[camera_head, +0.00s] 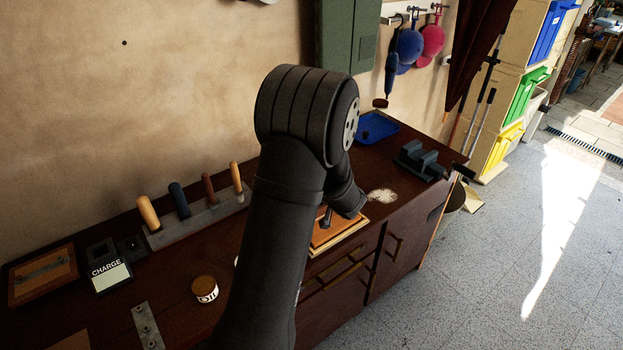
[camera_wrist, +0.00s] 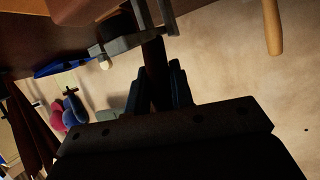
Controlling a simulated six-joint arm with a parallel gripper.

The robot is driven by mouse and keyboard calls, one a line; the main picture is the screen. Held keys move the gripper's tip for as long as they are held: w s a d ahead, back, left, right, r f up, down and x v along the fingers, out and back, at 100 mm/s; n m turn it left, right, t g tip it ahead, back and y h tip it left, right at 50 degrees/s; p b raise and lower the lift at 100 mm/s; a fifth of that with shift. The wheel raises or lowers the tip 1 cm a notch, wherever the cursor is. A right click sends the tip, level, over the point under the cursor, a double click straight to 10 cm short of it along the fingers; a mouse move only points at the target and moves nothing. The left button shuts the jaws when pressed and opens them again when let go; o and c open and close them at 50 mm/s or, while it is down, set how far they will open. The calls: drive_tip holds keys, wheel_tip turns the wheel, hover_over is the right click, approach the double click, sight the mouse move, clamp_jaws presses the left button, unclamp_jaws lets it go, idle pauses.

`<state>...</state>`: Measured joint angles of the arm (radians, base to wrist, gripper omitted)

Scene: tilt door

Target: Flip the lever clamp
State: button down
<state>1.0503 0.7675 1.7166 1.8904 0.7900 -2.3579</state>
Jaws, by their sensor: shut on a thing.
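The lever clamp (camera_wrist: 125,42) shows in the wrist view as a grey metal bracket with a pale round tip, near the top middle. Its dark reddish-brown lever handle (camera_wrist: 153,55) runs down from the bracket. My gripper (camera_wrist: 157,88) is shut on this handle, one dark finger on each side of it. In the head view, a small wooden board with a pale edge (camera_head: 338,237) lies on the bench, and a dark grey upright part (camera_head: 326,217) stands on it. My arm hides most of the clamp and the fingers there.
The dark bench (camera_head: 180,290) holds a tool rack (camera_head: 197,221) with several handles, an oil tin (camera_head: 204,289), a CHARGE box (camera_head: 110,274), a blue tray (camera_head: 377,127) and a grey vise-like block (camera_head: 420,160). A green cabinet (camera_head: 347,35) hangs on the wall behind my arm.

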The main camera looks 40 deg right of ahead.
drive_tip(key=shift+s+f+t, duration=0.4)
drive_tip(key=shift+t, duration=0.3)
drive_tip(key=c, duration=1.3)
unclamp_jaws()
drive_tip(key=shift+o, duration=0.2)
drive_tip(key=shift+s, duration=0.1)
drive_tip(key=v, duration=1.7)
drive_tip(key=shift+s+f, duration=0.2)
drive_tip(key=shift+f, duration=0.05)
drive_tip(key=shift+w+a, duration=0.1)
drive_tip(key=x, duration=1.7)
drive_tip(key=shift+w+r, duration=0.2)
drive_tip(key=shift+w, duration=0.05)
drive_tip(key=shift+s, duration=0.1)
